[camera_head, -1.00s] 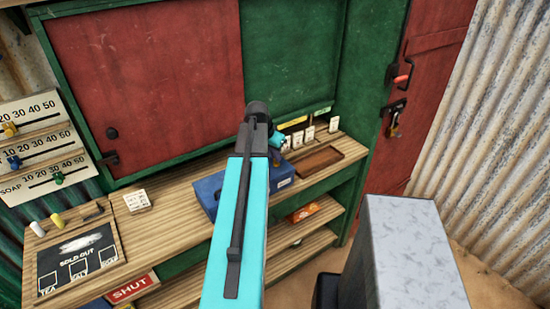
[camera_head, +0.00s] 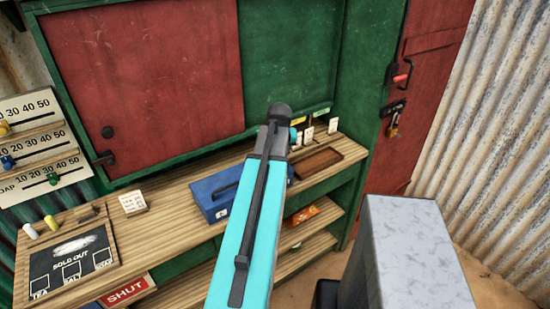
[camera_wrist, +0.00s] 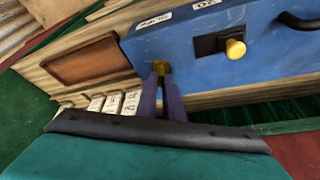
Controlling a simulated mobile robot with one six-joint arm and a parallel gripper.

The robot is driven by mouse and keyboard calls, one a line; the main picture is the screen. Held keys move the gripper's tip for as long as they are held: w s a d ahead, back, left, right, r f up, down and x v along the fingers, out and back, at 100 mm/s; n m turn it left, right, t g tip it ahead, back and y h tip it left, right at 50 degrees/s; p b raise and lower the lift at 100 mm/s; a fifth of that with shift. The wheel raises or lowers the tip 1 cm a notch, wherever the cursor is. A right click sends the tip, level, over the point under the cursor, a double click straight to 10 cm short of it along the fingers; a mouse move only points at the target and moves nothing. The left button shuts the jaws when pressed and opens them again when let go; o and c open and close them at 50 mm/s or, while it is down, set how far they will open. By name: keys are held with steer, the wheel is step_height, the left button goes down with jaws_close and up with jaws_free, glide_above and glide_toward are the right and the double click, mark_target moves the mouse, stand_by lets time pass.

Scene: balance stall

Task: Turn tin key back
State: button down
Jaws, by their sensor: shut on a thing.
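The blue tin (camera_head: 207,195) stands on the wooden counter, partly hidden behind my arm in the head view. In the wrist view, the tin (camera_wrist: 180,45) shows its front, with a yellow knob (camera_wrist: 235,49) on a dark plate and white labels. My gripper (camera_wrist: 162,75) reaches the tin's face near its lower corner, its two narrow fingers shut on a small brass key (camera_wrist: 160,67). The fingers cover much of the key, so its turn angle is hard to tell. In the head view my arm hides the fingers.
A white card block (camera_head: 133,202) stands to the left. A red door (camera_head: 430,80) with a padlock (camera_head: 393,125) is at right.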

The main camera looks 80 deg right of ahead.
steer(key=n, duration=0.1)
steer(key=n+t+b, duration=0.1)
steer(key=n, duration=0.1)
steer(key=n+y, duration=0.1)
steer(key=n, duration=0.1)
steer(key=shift+s+d+t, duration=0.15)
steer(key=shift+s+t, duration=0.1)
steer(key=shift+t, duration=0.15)
steer(key=shift+n, duration=0.3)
steer(key=c, duration=1.9)
jaws_free()
steer(key=shift+o, duration=0.2)
steer(key=shift+r+b, duration=0.1)
steer(key=shift+b, duration=0.2)
steer(key=b+v, duration=0.3)
steer(key=v, duration=1)
steer(key=shift+r, duration=0.3)
steer(key=shift+s, duration=0.1)
steer(key=shift+s, duration=0.1)
